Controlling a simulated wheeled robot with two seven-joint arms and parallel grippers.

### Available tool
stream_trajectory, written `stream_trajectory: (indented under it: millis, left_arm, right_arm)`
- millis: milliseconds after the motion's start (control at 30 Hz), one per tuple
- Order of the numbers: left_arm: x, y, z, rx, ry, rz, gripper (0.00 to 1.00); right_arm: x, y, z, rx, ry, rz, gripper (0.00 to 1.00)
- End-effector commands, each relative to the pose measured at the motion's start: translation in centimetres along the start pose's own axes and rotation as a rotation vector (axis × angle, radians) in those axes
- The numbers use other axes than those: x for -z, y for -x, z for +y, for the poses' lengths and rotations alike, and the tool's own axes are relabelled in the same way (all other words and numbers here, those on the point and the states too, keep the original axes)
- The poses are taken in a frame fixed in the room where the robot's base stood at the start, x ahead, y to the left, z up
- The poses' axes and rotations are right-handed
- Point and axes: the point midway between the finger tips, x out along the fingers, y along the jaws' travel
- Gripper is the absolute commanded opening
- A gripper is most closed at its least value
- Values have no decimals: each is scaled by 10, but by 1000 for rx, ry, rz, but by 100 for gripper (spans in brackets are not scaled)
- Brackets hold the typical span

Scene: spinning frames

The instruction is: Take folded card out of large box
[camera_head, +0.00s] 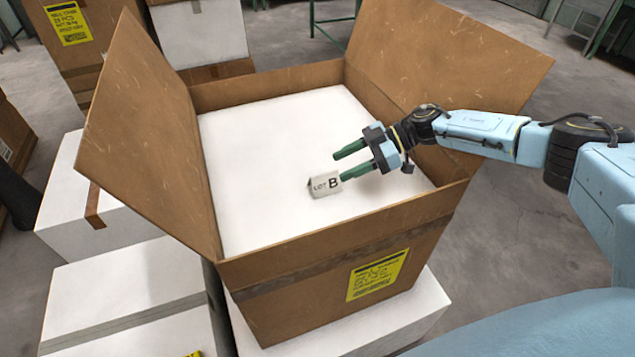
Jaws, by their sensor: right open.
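The large box (340,231) is a brown cardboard box with its side flaps spread open and a yellow label on its front. A white surface (265,150) fills its inside to a little below the rim. The card is not between the fingers. My left gripper is not in view.
White boxes with tape (130,300) stand at the left and front left. More cartons (85,35) stand at the back left. The open flaps (150,130) rise on the left and right of the large box. Floor (500,240) is clear at the right.

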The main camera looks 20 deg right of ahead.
Motion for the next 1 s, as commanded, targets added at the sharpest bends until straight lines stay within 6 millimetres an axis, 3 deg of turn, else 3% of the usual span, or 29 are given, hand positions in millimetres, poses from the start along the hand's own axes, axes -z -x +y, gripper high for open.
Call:
stream_trajectory:
  millis: [100, 467, 733, 1000]
  left_arm:
    - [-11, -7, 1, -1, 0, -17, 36]
    - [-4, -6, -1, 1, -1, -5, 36]
    - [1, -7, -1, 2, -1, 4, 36]
    - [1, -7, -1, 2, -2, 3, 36]
  right_arm:
    - [-6, -5, 0, 0, 1, 1, 51]
    - [-5, -36, -2, 1, 1, 2, 51]
    - [-6, -75, -5, 1, 1, 2, 51]
    - [-6, -78, -4, -1, 1, 1, 50]
